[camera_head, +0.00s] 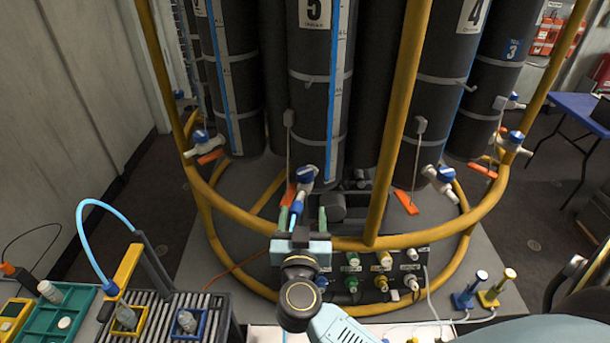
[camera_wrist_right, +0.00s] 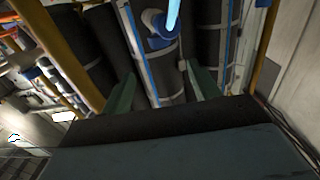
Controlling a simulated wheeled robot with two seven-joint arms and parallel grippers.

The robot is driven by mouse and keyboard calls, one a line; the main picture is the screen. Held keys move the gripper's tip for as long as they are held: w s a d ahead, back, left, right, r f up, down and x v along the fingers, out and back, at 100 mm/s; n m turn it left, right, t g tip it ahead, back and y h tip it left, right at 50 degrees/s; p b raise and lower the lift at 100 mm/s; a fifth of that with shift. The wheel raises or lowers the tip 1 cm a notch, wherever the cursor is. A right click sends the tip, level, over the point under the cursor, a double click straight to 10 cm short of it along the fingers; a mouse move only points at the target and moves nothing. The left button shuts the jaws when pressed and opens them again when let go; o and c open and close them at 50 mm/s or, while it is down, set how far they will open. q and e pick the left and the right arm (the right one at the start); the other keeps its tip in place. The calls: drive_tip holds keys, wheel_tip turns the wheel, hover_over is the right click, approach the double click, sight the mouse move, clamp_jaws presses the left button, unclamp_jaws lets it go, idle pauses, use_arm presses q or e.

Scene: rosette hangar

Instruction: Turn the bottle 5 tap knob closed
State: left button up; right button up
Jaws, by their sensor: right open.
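Bottle 5 (camera_head: 312,70) is a tall dark cylinder with a number 5 label, standing in the middle of the rack. Its tap has a blue knob (camera_head: 306,174) on a white body, low at the bottle's front. An orange tag (camera_head: 288,195) hangs beside it. My right gripper (camera_head: 302,218) is just below and in front of this tap, its two green fingers spread apart. In the right wrist view the blue knob (camera_wrist_right: 160,42) appears beyond the open fingers (camera_wrist_right: 164,92), apart from them. Whether the fingers touch the tap's lower part cannot be told. My left gripper is out of view.
Yellow rack tubes (camera_head: 398,120) rise to the right of the tap, and a yellow ring curves below it. Bottle 4 (camera_head: 455,60) has its own blue tap (camera_head: 445,175). A connector panel (camera_head: 375,272) sits low to the right. A roller conveyor (camera_head: 160,312) lies at left.

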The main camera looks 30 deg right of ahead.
sight(305, 179)
drive_tip(key=b+x, duration=0.1)
drive_tip(key=x, duration=1.2)
drive_tip(key=c, duration=1)
